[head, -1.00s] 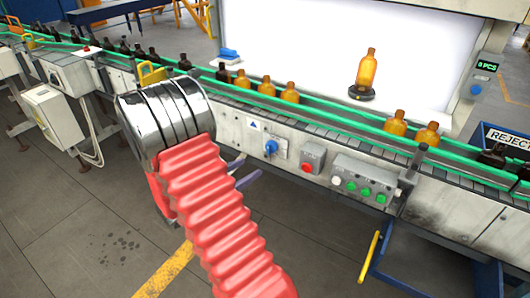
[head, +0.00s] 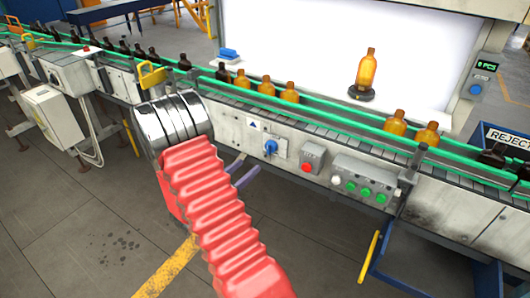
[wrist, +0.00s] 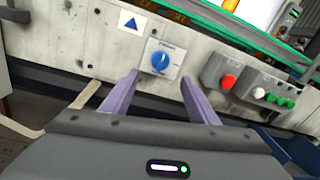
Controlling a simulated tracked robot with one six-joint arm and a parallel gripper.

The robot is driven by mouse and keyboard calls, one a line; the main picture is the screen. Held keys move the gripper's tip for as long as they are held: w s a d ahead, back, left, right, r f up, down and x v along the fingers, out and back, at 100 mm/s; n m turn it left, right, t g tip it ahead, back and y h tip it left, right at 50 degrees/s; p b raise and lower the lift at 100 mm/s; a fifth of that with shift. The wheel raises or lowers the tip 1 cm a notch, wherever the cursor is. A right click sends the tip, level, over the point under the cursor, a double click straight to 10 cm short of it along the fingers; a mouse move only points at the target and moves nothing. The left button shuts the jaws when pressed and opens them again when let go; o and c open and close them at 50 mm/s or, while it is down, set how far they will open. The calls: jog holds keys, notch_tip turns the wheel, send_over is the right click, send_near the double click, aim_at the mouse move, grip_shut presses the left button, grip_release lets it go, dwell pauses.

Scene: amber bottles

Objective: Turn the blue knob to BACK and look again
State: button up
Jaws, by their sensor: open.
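The blue knob (head: 271,146) sits on a pale square plate on the conveyor's front panel. In the wrist view the knob (wrist: 160,61) lies ahead of my gripper (wrist: 158,82), a little above and between its two purple fingers. The fingers are apart with nothing between them, and they do not touch the knob. The plate's markings are too small to read. In the head view my gripper (head: 246,172) shows only in part, below and left of the knob, behind my red arm sleeve. An amber bottle (head: 367,70) stands on a black disc before the white lit panel.
A red button (head: 307,168) and a box with green buttons (head: 365,190) are right of the knob. Green rails (head: 330,116) run above, with several amber bottles on the belt. A reject bin (head: 508,138) is at right. A yellow handle (head: 369,257) stands lower right.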

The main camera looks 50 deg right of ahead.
aim_at(267, 150)
jog(key=d, duration=1.2)
jog(key=shift+c, duration=0.5)
jog(key=c, duration=0.9)
jog(key=shift+w+a, duration=0.1)
jog(key=shift+a, duration=0.05)
jog(key=shift+c, duration=0.2)
